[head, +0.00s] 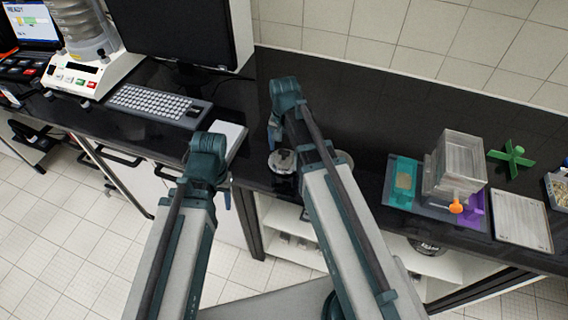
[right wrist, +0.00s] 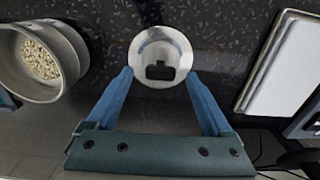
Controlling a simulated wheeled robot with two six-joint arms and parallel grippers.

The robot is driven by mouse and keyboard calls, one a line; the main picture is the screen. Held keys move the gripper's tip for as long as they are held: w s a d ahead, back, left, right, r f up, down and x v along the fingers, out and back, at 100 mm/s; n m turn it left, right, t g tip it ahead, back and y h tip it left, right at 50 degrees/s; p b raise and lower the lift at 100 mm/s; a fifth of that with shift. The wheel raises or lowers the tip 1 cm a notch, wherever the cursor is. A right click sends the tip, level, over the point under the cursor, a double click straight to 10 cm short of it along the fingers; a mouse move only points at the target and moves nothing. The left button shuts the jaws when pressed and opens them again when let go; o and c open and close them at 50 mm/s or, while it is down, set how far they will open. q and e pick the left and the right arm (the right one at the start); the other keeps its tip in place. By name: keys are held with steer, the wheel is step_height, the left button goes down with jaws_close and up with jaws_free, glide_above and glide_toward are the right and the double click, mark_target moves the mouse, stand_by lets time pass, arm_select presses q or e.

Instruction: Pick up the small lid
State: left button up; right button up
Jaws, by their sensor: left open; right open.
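The small lid (right wrist: 160,57) is a round silver metal disc with a black handle on top. It lies on the dark speckled counter. In the head view the lid (head: 283,161) is just below my right gripper (head: 273,134), whose fingers are mostly hidden by its wrist. In the right wrist view my right gripper (right wrist: 158,78) is open, with one blue fingertip on each side of the lid's near edge; I cannot tell whether they touch it. Nothing is held. My left gripper (head: 227,196) is open and low at the counter's front edge, largely hidden by its arm.
A metal pan with grains (right wrist: 41,60) stands beside the lid. A keyboard (head: 152,102) and a shaker (head: 84,72) are left. A clear box (head: 458,168) and green cross (head: 511,158) are right.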

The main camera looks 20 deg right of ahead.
mark_target(284, 151)
step_height(284, 151, down, 3)
steer(key=shift+f+b, duration=0.2)
steer(key=shift+b, duration=1.05)
steer(key=shift+r, duration=0.1)
jaws_close()
